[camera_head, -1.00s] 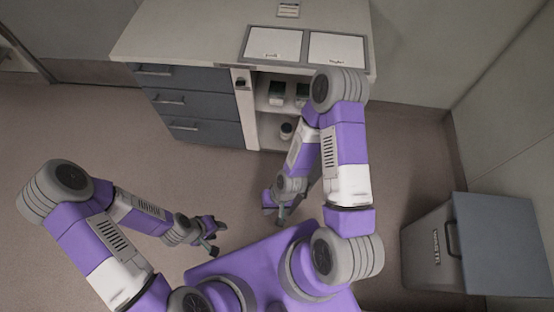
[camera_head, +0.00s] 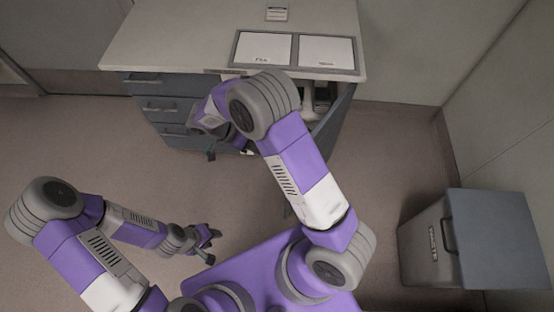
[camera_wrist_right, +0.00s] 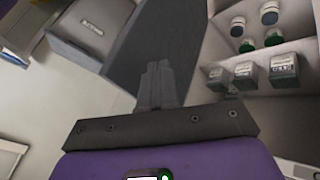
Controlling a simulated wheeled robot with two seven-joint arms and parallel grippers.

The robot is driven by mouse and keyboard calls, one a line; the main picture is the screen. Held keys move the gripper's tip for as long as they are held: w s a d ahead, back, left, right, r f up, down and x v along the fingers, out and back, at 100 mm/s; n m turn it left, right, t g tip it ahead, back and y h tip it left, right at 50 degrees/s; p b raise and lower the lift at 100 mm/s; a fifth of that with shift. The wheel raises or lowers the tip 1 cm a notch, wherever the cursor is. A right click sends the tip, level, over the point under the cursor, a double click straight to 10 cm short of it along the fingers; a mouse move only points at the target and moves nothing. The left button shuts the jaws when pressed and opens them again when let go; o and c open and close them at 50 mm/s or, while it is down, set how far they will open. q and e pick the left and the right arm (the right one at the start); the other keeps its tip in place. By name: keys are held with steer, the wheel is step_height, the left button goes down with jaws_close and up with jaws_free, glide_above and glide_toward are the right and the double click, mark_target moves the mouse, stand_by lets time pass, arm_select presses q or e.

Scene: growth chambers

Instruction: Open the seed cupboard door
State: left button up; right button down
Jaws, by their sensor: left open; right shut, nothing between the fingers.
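The seed cupboard door (camera_head: 335,122) stands open at the right end of the cabinet, partly hidden by my right arm in the head view. In the right wrist view the dark grey door (camera_wrist_right: 160,38) reaches away beside the white open shelves (camera_wrist_right: 250,90). My right gripper (camera_wrist_right: 155,85) is shut and empty. Its fingers overlap the door's inner face in that view; I cannot tell whether they touch it. My left gripper (camera_head: 210,238) is open and empty, low over the floor, away from the cabinet.
Several jars (camera_wrist_right: 270,38) and labelled boxes (camera_wrist_right: 243,74) stand on the shelves. Grey drawers (camera_head: 165,105) are left of the cupboard. Two framed white panels (camera_head: 263,47) lie on the worktop. A lidded waste bin (camera_head: 428,245) stands at right. The floor between is clear.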

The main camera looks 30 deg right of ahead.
arm_select(q)
steer(key=shift+f+b, duration=1.45)
steer(key=shift+f, duration=0.05)
arm_select(e)
steer(key=s+d+f, duration=0.6)
steer(key=d+f, duration=0.1)
steer(key=shift+d+f, duration=0.15)
steer(key=shift+f, duration=0.25)
